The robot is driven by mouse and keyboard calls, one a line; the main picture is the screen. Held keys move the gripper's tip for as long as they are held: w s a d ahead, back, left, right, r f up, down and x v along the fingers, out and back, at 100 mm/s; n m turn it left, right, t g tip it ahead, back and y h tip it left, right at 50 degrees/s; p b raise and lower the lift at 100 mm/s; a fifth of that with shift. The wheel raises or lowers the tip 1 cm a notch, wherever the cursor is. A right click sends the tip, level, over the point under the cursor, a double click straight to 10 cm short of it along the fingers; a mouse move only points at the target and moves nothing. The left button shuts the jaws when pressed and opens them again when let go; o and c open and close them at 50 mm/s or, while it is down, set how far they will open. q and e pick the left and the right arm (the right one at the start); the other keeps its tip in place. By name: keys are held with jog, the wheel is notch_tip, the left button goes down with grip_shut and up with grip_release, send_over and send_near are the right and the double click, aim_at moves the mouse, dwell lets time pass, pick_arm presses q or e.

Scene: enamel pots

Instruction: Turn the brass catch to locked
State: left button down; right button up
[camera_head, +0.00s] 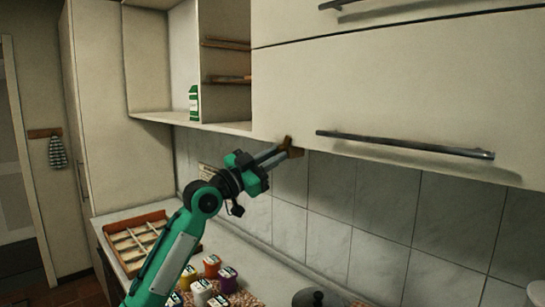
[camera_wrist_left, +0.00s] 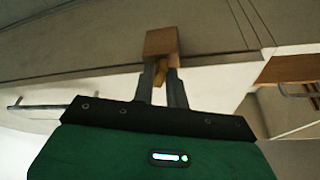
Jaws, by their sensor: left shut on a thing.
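The brass catch (camera_head: 287,142) sits at the lower left edge of the cream wall cabinet, beside the open shelf. My left gripper (camera_head: 282,152) reaches up to it from below left and is shut on it. In the left wrist view the brass catch (camera_wrist_left: 160,88) shows between the fingertips of my left gripper (camera_wrist_left: 162,80), below a small brown block (camera_wrist_left: 161,42). The fingers hide part of the catch, so I cannot tell its exact angle. My right gripper is not in view.
The cabinet door has a long dark handle (camera_head: 405,144). An open shelf with a green-and-white carton (camera_head: 194,103) is to the left.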

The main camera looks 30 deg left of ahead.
pick_arm(q)
jog(key=n+y+p, duration=0.1)
jog(key=n, duration=0.2)
jog(key=n+t+y+p, duration=0.1)
jog(key=n+y+p, duration=0.1)
jog(key=n, duration=0.1)
jog(key=shift+d+n+t, duration=0.15)
jog(key=shift+n+t, duration=0.15)
jog(key=shift+f, duration=0.1)
jog(key=c, duration=1.5)
grip_release()
jog(key=b+v, duration=0.6)
jog(key=v, duration=0.8)
